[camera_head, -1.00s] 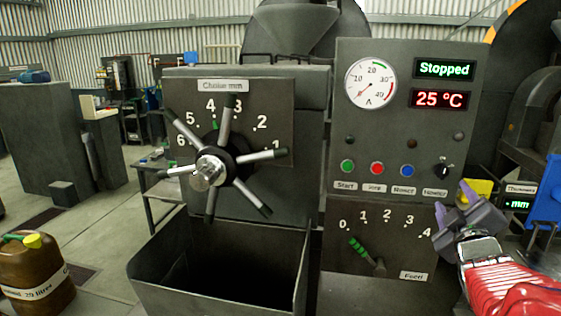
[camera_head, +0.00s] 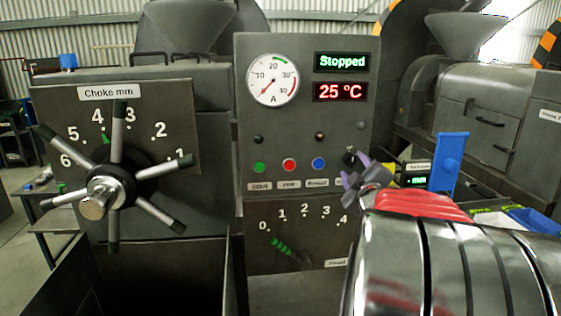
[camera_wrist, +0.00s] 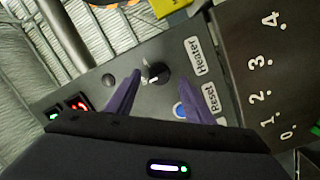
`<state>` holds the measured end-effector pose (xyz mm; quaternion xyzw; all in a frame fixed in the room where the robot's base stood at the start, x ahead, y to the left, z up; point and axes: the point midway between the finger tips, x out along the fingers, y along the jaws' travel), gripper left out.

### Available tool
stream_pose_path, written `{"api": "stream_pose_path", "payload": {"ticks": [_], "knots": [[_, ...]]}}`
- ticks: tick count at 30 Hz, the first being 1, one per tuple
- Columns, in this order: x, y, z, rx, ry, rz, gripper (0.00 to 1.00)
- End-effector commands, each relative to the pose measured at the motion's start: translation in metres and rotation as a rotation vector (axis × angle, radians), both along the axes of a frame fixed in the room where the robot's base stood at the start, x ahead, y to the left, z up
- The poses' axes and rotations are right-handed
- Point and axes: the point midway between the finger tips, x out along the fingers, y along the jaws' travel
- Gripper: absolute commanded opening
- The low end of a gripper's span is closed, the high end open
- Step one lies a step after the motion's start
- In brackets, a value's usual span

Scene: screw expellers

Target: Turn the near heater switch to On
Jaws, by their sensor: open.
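The heater switch (camera_head: 349,157) is a small black knob with a white mark, at the right end of the button row in the head view. My gripper (camera_head: 364,174) is just below and right of it there and covers part of it. In the wrist view the knob (camera_wrist: 156,73) shows near the tips of my two purple fingers (camera_wrist: 159,82), which are open. The knob appears between the fingertips, and I cannot tell whether they touch it. The "Heater" label (camera_wrist: 199,57) is beside the knob. The switch's setting is too small to read surely.
Green, red and blue (camera_head: 319,164) buttons sit left of the knob. The feed lever (camera_head: 283,247) is below, and the choke handwheel (camera_head: 105,190) is at left. A blue upright part (camera_head: 447,165) stands right of my gripper. The display reads Stopped and 25 °C.

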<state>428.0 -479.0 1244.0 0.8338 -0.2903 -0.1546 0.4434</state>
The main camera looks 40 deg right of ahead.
Motion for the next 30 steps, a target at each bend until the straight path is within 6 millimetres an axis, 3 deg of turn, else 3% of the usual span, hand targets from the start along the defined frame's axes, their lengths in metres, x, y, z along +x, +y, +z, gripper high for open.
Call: {"api": "stream_pose_path", "payload": {"ticks": [6, 15, 30], "knots": [[0.005, -0.0112, 0.0, 0.0, 0.0, -0.001, 0.48], [0.0065, -0.0111, 0.0, 0.0, 0.0, 0.001, 0.48], [0.0074, -0.0099, -0.0007, 0.001, 0.001, 0.003, 0.13]]}}
